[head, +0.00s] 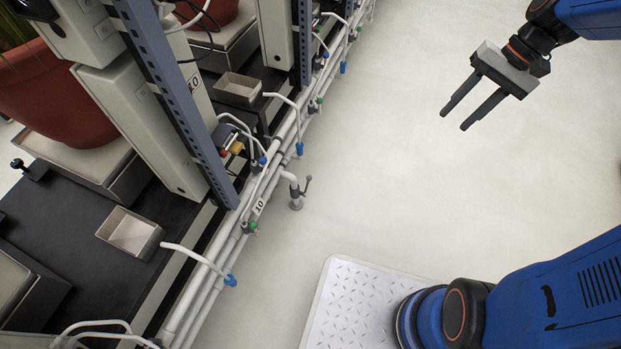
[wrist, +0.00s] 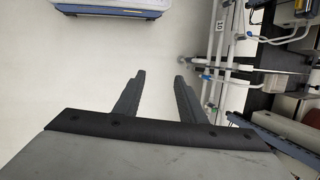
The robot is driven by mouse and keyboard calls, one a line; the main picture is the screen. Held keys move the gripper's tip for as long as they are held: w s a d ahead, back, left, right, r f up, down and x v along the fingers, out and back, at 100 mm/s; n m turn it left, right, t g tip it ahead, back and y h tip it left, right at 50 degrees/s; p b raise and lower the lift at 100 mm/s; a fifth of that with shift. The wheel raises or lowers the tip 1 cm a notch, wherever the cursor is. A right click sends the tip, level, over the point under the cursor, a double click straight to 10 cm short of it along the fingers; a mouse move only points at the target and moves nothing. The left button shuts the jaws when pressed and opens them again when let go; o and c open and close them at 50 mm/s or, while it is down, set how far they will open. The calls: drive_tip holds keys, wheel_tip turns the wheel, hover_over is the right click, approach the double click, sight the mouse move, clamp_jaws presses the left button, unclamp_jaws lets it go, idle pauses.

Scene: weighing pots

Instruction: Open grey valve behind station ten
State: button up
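The grey valve (head: 296,194) stands on a short pipe stub off the white pipe run, low on the aisle side, with a small dark lever sticking up.
Green-handled (head: 251,227) and blue-handled (head: 231,281) taps sit close by on the pipes. A blue-grey post (head: 180,105), a metal tray (head: 130,232) and a terracotta pot (head: 50,95) are left of the pipes. The pale floor (head: 390,190) to the right is clear.

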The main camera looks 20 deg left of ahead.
drive_tip(key=w+a+f+m+g+y, duration=0.1)
drive_tip(key=w+a+f+g+y, duration=0.15)
drive_tip(key=w+a+f, duration=0.6)
drive_tip(key=w+a+f+m+g+y, duration=0.15)
drive_tip(key=w+a+f+g, duration=0.35)
drive_tip(key=f, duration=0.7)
drive_tip(key=m+g+y, duration=0.2)
drive_tip(key=m+y, duration=0.3)
drive_tip(key=y, duration=0.1)
approach(309, 178)
drive_tip(key=shift+n, duration=0.25)
drive_tip(key=x, duration=0.6)
drive_tip(key=f+x, duration=0.1)
drive_tip(key=x, duration=0.2)
drive_tip(key=shift+a+f, duration=0.1)
drive_tip(key=shift+a, duration=0.3)
clamp_jaws()
